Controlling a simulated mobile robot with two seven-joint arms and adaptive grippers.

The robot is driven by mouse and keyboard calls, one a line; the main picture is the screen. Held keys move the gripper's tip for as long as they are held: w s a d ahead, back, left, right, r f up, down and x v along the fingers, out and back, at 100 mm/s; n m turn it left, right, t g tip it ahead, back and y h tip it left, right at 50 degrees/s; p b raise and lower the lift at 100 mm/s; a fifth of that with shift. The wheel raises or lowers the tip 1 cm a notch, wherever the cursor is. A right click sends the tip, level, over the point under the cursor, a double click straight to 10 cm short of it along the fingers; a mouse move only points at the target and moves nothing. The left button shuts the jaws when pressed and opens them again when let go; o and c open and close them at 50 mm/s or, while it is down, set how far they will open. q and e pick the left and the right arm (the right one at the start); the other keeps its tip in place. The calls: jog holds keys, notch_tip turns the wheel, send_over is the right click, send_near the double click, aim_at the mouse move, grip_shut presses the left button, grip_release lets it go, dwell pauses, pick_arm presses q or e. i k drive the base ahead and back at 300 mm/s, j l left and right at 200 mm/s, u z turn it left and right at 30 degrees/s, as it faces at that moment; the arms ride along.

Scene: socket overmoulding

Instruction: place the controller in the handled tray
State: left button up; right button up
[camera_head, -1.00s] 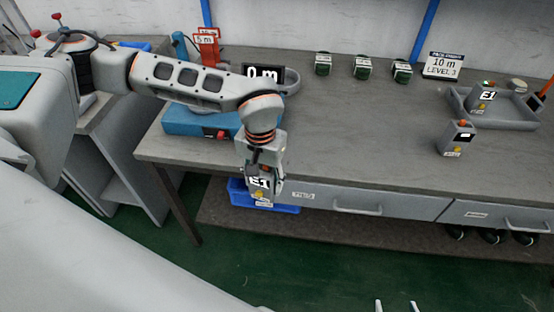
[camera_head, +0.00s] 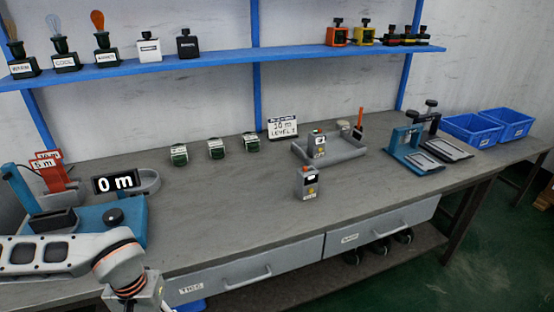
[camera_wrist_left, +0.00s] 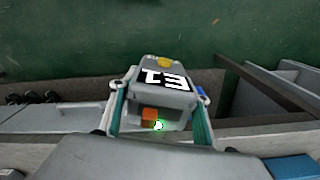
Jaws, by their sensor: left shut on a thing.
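A grey controller (camera_wrist_left: 178,98) with a black-and-white label, a yellow button and an orange part is in the left wrist view. My left gripper (camera_wrist_left: 158,92) is shut on it, one finger on each side. In the head view only my left wrist shows at the lower left; the fingers and held controller are out of frame. A grey tray (camera_head: 345,155) with an upright orange handle-like part stands at the back of the bench. A similar labelled controller (camera_head: 319,148) is in it. Another grey device (camera_head: 306,184) stands upright on the bench before the tray. My right gripper is not visible.
A blue machine (camera_head: 115,222) and "0 m" sign (camera_head: 115,181) are at the left. Blue fixtures (camera_head: 415,150) and blue bins (camera_head: 472,129) are right.

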aim_at(339, 148)
jog(key=i+l, duration=0.1)
jog(key=l, duration=0.35)
jog(key=i+l, duration=0.15)
jog(key=l, duration=0.35)
jog(key=i+l, duration=0.1)
jog(key=l, duration=0.35)
jog(key=i+l, duration=0.1)
jog(key=l, duration=0.4)
jog(key=i+l, duration=0.1)
jog(key=l, duration=0.35)
jog(key=i+l, duration=0.15)
jog(key=l, duration=0.35)
jog(key=i+l, duration=0.1)
jog(key=l, duration=0.35)
